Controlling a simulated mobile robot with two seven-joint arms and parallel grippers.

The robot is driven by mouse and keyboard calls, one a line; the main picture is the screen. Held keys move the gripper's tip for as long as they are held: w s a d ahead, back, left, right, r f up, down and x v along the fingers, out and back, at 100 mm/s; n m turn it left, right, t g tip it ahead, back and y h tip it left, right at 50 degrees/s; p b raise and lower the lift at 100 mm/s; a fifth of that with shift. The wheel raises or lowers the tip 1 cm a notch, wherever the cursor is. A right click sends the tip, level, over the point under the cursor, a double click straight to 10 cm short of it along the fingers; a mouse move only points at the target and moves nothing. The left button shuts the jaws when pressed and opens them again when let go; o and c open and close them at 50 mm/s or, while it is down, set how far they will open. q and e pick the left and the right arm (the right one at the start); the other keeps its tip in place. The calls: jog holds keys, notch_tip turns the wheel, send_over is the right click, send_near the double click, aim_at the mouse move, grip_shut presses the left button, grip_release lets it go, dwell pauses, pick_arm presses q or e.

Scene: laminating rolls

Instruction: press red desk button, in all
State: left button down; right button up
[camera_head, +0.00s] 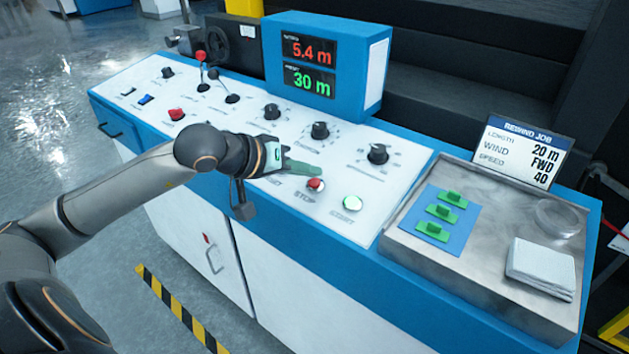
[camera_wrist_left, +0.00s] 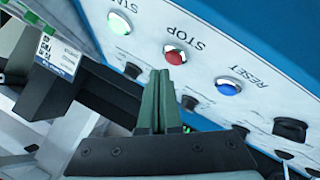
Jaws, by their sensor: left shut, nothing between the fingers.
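The red button (camera_head: 316,184), labelled STOP, sits on the white top of the control desk (camera_head: 330,230), between the gripper and the lit green START button (camera_head: 352,203). In the left wrist view the red button (camera_wrist_left: 175,56) stands in a silver ring, just past the fingertips. My left gripper (camera_head: 319,172) is shut and empty, its green fingers together. The tips are close to the red button; I cannot tell if they touch it. The fingers also show in the left wrist view (camera_wrist_left: 161,74). My right gripper is not in view.
A blue RESET button (camera_wrist_left: 228,87) lies beside STOP. Black knobs (camera_head: 320,130), levers and a red switch (camera_head: 177,115) stand on the desk. A display (camera_head: 375,70) reads 5.4 m and 30 m. On the right are a metal tray (camera_head: 480,270) and a job card (camera_head: 522,150).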

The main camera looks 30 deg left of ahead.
pick_arm(q)
jog(key=shift+f, duration=0.1)
dwell(0.7)
jog(key=shift+w+f+b, duration=0.1)
jog(key=shift+f+b, duration=0.25)
jog(key=shift+b, duration=0.45)
jog(key=shift+f+b, duration=0.35)
jog(key=shift+b, duration=0.2)
dwell(0.4)
jog(key=shift+r, duration=0.8)
jog(key=shift+s+r+p, duration=0.2)
jog(key=shift+r+p, duration=0.15)
jog(key=shift+r, duration=0.45)
jog(key=shift+s+r+p, duration=0.15)
jog(key=shift+r+p, duration=0.2)
jog(key=shift+r, duration=0.5)
jog(key=shift+s+r+p, duration=0.2)
jog(key=shift+r+p, duration=0.15)
jog(key=shift+r, duration=0.45)
